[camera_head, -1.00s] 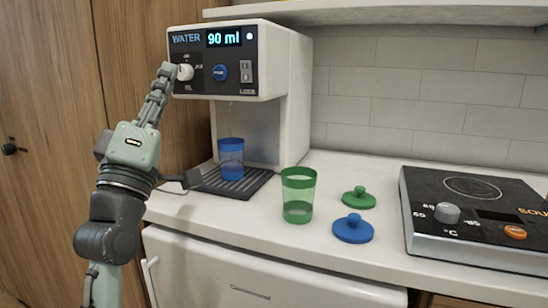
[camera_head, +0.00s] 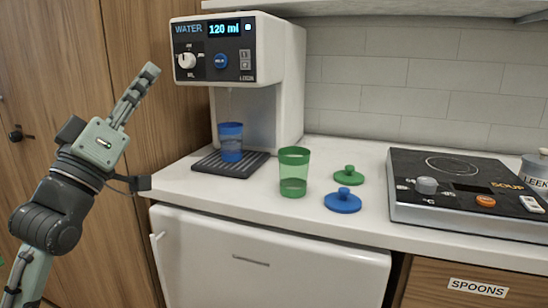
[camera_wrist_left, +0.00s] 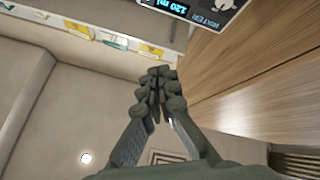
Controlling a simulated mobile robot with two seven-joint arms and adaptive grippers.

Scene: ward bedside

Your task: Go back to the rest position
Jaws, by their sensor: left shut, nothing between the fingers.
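My left gripper (camera_head: 149,73) is shut and empty, raised to the left of the water dispenser (camera_head: 294,60) and apart from it. In the left wrist view its fingers (camera_wrist_left: 159,76) meet at the tips with nothing between them. The dispenser display reads 120 ml, and its white dial (camera_head: 186,61) is free of the gripper. A blue cup (camera_head: 230,141) stands on the dispenser's drip tray (camera_head: 213,165). My right gripper is not in view.
A green cup (camera_head: 293,172) with some liquid, a green lid (camera_head: 349,175) and a blue lid (camera_head: 342,201) are on the white counter (camera_head: 240,195). A hot plate (camera_head: 410,170) and a pot (camera_head: 537,172) are at the right. Wooden doors (camera_head: 60,90) stand behind my left arm.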

